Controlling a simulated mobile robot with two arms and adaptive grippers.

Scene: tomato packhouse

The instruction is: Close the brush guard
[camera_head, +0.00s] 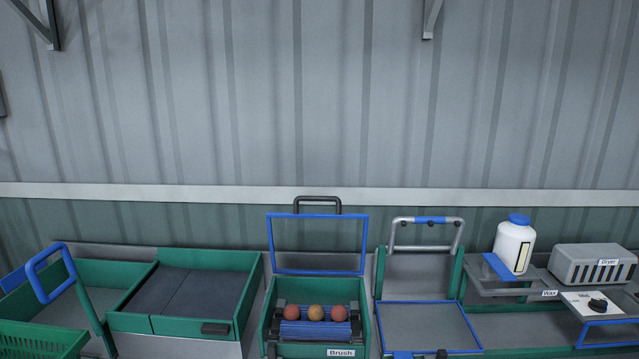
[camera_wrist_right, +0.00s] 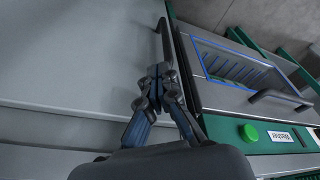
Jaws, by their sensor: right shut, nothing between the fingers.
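The brush guard (camera_head: 318,244) is a blue-framed clear panel with a dark handle (camera_head: 318,201) on its top edge. In the head view it stands upright, open, at the back of the green brush box (camera_head: 316,285). The box holds three reddish tomatoes (camera_head: 316,312) on blue rollers, above a "Brush" label (camera_head: 341,352). My right gripper (camera_wrist_right: 157,75) shows only in the right wrist view, its fingers together and empty. A dark rod (camera_wrist_right: 163,38) shows just past the fingertips; I cannot tell whether they touch. My left gripper is not in view.
A blue-framed cover (camera_wrist_right: 238,65) with a dark handle and a green button (camera_wrist_right: 249,132) are beside my right gripper. In the head view, a grey-handled station (camera_head: 426,235) stands right of the brush box, a dark-topped green bin (camera_head: 247,290) left. A white bottle (camera_head: 514,245) stands farther right.

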